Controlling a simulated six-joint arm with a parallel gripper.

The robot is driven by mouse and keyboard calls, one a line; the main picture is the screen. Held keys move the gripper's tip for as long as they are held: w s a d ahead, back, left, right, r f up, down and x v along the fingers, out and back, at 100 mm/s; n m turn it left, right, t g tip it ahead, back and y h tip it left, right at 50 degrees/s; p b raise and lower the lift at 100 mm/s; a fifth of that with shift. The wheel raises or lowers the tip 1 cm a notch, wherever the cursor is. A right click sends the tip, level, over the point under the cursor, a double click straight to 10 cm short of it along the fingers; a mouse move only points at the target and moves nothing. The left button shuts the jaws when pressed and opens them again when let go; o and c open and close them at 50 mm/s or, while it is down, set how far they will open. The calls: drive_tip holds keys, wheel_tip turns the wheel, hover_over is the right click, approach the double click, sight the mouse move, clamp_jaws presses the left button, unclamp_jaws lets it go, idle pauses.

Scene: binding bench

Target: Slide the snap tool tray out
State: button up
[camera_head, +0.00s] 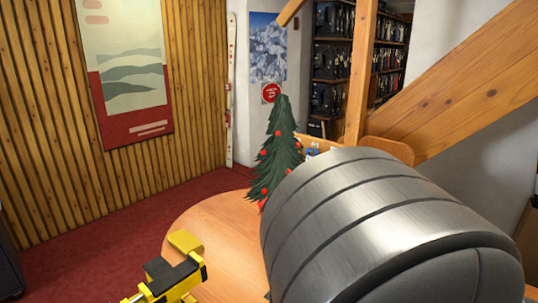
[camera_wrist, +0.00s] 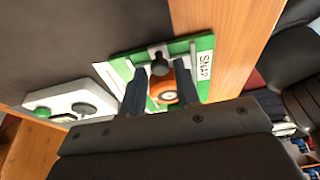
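The snap tool tray (camera_wrist: 206,43) is a green tray with a white SNAP label, seen in the wrist view. A black knob (camera_wrist: 159,64) stands at its upper middle, and an orange round part with a pale centre (camera_wrist: 163,96) shows below it. My gripper (camera_wrist: 160,72) is open, its two dark fingers spread over the tray on either side of the knob and orange part. Clear gaps show between fingers and knob; I cannot tell the height.
A white box with a green and a black button (camera_wrist: 70,101) lies left of the tray. The table's right part is hidden.

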wheel_tip(320, 180, up, 9)
idle(0.8)
drive_tip(key=o, duration=1.6)
drive_tip(key=shift+g+h, duration=0.4)
drive_tip(key=shift+g, duration=0.1)
drive_tip(key=r, duration=0.2)
drive_tip(key=w+r, duration=0.1)
drive_tip(key=r, duration=0.2)
drive_tip(key=w+r, duration=0.1)
drive_tip(key=r, duration=0.2)
drive_tip(key=shift+w+r, duration=0.1)
drive_tip(key=shift+w, duration=0.1)
drive_tip(key=shift+c, duration=0.2)
drive_tip(key=w+a+r+g+h, duration=0.15)
drive_tip(key=a+r, duration=0.25)
drive_tip(key=r, duration=0.9)
wheel_tip(320, 180, down, 10)
drive_tip(key=shift+w, duration=0.2)
drive_tip(key=shift+a+r, duration=0.1)
drive_tip(key=shift+r, duration=0.1)
